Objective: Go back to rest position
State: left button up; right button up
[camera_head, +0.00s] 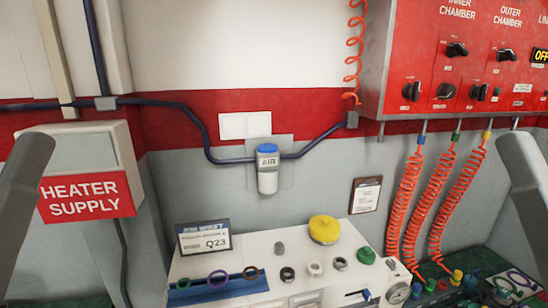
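A grey bar, apparently part of my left arm (24,190), rises along the left edge of the head view, in front of the heater supply box. A similar grey bar, apparently part of my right arm (524,185), stands along the right edge. Both bars are cut off by the picture border. No gripper fingers show, so neither gripper's opening can be seen. Both visible arm parts are apart from the bench and its items.
A white test bench (255,245) carries a yellow knob (324,229), several small fittings and a blue ring holder (215,290). A red control panel (450,70) with coiled orange hoses (405,200) is at right. A heater supply box (88,165) is at left.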

pick_arm(q)
notch_tip(320, 180, up, 28)
jog(key=p, duration=2.5)
pick_arm(e)
notch_tip(320, 180, up, 28)
